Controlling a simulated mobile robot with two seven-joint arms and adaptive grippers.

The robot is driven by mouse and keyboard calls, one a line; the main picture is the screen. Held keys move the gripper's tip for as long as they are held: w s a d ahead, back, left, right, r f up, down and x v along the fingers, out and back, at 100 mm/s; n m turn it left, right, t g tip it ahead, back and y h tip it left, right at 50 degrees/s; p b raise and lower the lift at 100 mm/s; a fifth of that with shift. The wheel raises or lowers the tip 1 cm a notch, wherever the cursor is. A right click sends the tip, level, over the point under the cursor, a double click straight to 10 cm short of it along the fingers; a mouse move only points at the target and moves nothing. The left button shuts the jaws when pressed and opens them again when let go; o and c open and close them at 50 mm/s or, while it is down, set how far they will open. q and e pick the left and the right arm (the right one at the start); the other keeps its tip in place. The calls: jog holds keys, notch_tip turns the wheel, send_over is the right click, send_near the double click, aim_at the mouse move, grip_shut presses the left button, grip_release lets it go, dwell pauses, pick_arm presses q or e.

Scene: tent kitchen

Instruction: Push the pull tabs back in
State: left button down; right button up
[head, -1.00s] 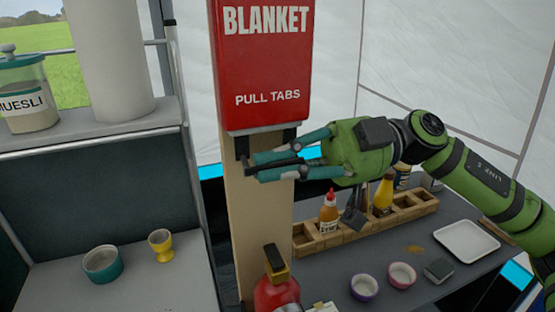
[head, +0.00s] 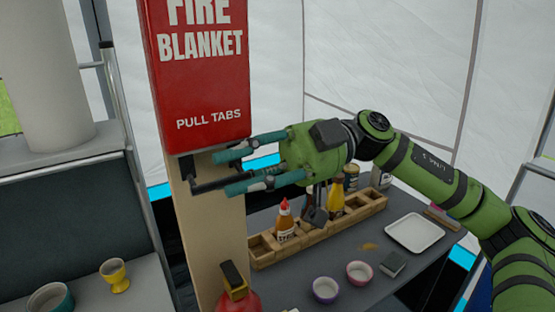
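The red fire blanket box (head: 200,80), marked "PULL TABS", is mounted on a wooden post (head: 217,235). A black pull tab (head: 189,168) shows under the box's lower left edge. The area under its lower right edge is partly hidden by my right gripper's upper finger, so I cannot tell how a second tab there stands. My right gripper (head: 222,172) reaches in from the right just below the box, its two teal fingers apart. A dark bar (head: 212,184) lies between the fingers; I cannot tell whether it belongs to a tab or touches them. My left gripper is out of view.
A red extinguisher (head: 238,298) stands below the post. Behind it, a grey counter holds a wooden rack (head: 350,212) with bottles, a white tray (head: 414,233) and small bowls (head: 326,289). A yellow egg cup (head: 115,275) and teal bowl (head: 50,299) are at left.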

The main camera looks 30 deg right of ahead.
jog(key=d, duration=1)
jog(key=shift+w+d+f, duration=0.2)
jog(key=shift+w, duration=0.15)
jog(key=shift+a, duration=0.1)
